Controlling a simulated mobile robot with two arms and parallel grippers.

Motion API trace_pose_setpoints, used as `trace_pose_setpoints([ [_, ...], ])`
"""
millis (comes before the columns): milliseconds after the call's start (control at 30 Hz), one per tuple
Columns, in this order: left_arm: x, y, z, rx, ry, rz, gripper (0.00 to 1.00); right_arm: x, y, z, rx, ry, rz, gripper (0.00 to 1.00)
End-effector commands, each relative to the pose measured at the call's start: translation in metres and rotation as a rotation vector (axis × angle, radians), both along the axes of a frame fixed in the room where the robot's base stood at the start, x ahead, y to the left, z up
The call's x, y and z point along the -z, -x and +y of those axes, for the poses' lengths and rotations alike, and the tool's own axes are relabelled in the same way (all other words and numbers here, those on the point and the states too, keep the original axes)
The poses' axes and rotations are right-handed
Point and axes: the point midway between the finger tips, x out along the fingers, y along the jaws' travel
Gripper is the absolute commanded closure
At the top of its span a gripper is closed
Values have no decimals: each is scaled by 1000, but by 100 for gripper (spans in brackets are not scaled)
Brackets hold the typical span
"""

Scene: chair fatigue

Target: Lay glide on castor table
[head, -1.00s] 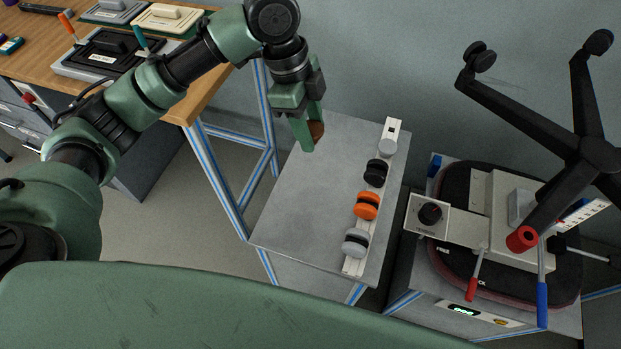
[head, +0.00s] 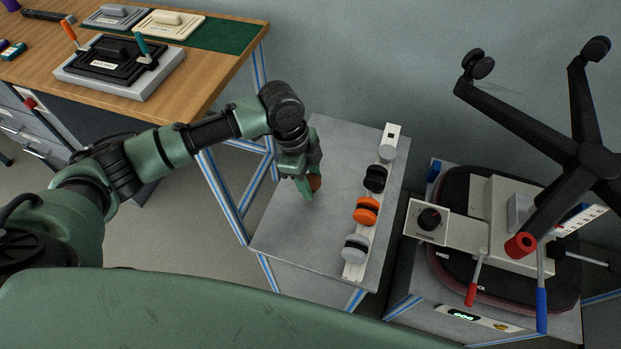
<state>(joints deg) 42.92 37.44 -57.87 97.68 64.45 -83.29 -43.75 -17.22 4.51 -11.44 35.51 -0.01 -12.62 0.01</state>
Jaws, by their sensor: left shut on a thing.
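My left gripper (head: 309,187) is low over the left part of the grey castor table (head: 308,235). It is shut on a small brown-red round piece, the glide (head: 315,182), which shows at the right side of its fingers. The fingers hide part of the glide, and I cannot tell whether it touches the table top. On the table's right side a white strip (head: 353,269) holds several round pieces: a grey castor (head: 355,248), an orange castor (head: 366,211), a black castor (head: 375,179) and a light grey glide-like piece (head: 387,150). My right gripper is not in view.
A wooden bench (head: 215,75) is at the upper left. The table's front left is bare.

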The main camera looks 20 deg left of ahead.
Motion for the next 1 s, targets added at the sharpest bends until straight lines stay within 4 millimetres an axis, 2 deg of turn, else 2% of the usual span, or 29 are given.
trace_pose_setpoints([
  [300, 3, 0, 0, 0, 0, 0, 93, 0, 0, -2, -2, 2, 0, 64],
  [333, 2, 0, 0, 0, 0, -1, 49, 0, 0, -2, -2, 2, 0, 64],
  [400, 2, 0, 0, 0, 0, -1, 36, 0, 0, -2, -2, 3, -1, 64],
  [767, -2, -1, 0, 0, 0, -3, 36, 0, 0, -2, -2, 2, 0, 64],
  [867, -13, -2, 3, 0, 0, -5, 36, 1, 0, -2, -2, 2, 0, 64],
  [1000, -39, -2, 10, -2, 1, -7, 36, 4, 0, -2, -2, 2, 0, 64],
])
